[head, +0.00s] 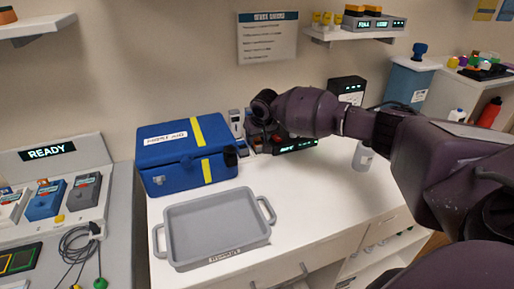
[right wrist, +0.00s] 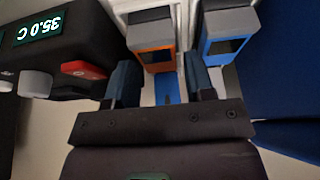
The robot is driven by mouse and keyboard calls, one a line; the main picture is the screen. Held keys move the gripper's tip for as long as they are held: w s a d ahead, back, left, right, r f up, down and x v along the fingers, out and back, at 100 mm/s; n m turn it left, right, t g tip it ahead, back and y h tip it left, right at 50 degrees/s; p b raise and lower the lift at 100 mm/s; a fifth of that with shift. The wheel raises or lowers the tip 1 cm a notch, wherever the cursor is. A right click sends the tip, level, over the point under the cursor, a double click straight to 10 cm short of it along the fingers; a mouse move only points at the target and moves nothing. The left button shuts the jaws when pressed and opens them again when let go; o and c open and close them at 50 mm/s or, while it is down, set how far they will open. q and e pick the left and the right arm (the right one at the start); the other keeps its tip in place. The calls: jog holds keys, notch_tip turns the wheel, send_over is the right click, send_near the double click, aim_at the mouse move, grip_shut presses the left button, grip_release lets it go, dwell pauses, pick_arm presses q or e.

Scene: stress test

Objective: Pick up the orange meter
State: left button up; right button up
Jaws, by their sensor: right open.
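The orange meter (right wrist: 152,42), grey-topped with an orange front and a dark screen, shows in the right wrist view. My right gripper (right wrist: 163,78) is open, with its two fingers spread toward the near end of the orange meter; I cannot tell whether either finger touches it. In the head view my right gripper (head: 260,128) is at the back of the white counter, and the orange meter is hidden or too small to make out there. My left gripper is not in view.
A blue meter (right wrist: 228,38) stands beside the orange one. A black device reading 35.0 C (right wrist: 52,45) is on the other side. A blue case (head: 187,158) and grey tray (head: 218,228) sit on the counter (head: 320,205). The counter's front right is mostly clear.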

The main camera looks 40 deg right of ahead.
jog(key=shift+w+f, duration=0.2)
jog(key=shift+f, duration=0.45)
jog(key=shift+d, duration=0.1)
jog(key=shift+r, duration=0.1)
jog(key=shift+c, duration=0.2)
jog(key=c, duration=0.7)
jog(key=shift+o, duration=0.2)
jog(key=shift+r, duration=0.1)
